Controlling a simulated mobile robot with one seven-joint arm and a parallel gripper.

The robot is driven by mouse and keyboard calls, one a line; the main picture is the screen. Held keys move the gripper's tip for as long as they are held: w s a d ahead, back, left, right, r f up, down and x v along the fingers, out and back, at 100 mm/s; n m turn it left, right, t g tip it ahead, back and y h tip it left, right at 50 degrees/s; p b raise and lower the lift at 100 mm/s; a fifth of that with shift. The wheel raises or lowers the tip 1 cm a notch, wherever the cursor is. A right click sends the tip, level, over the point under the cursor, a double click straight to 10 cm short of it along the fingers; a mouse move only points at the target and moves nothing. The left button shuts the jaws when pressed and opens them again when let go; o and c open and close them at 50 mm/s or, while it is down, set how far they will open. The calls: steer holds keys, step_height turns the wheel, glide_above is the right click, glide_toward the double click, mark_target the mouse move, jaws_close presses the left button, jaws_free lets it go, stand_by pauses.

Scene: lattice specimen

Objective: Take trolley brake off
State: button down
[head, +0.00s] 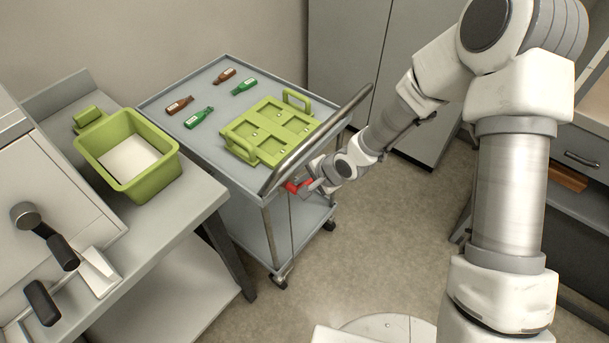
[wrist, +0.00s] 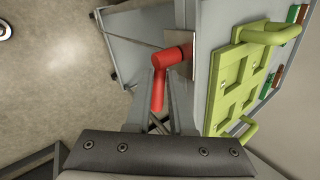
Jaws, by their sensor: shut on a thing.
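The grey trolley (head: 222,88) stands against the wall, with its push bar along its near right side. The red brake lever (head: 297,187) is on the trolley's side below the push bar. My gripper (head: 308,186) is at the lever and partly hides it. In the wrist view the red lever (wrist: 159,88) has a round hub against a metal plate, and its handle lies between the fingers of my gripper (wrist: 160,100). The gripper is shut on the handle.
A green crate-like carrier (head: 268,130) and several brown and green bottles (head: 199,117) are on the trolley top. A green bin (head: 128,153) sits on the grey bench at left. Grey cabinets (head: 350,60) stand behind. The floor (head: 370,235) right of the trolley is clear.

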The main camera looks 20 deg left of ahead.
steer(key=shift+d+m+g+y+p, duration=0.1)
steer(key=shift+m+g+y+p, duration=0.45)
steer(key=shift+p, duration=2.9)
steer(key=shift+f+g+p, duration=0.25)
steer(key=shift+g+p, duration=0.1)
steer(key=shift+g, duration=0.1)
steer(key=shift+p, duration=0.65)
steer(key=shift+g, duration=0.3)
steer(key=shift+w+f+m+g+y+b, duration=0.1)
steer(key=shift+f+m+g+y+b, duration=0.15)
steer(key=shift+g, duration=0.25)
steer(key=shift+w+f+m+g+y+b, duration=0.1)
steer(key=shift+g+y+b, duration=0.15)
steer(key=shift+g, duration=0.25)
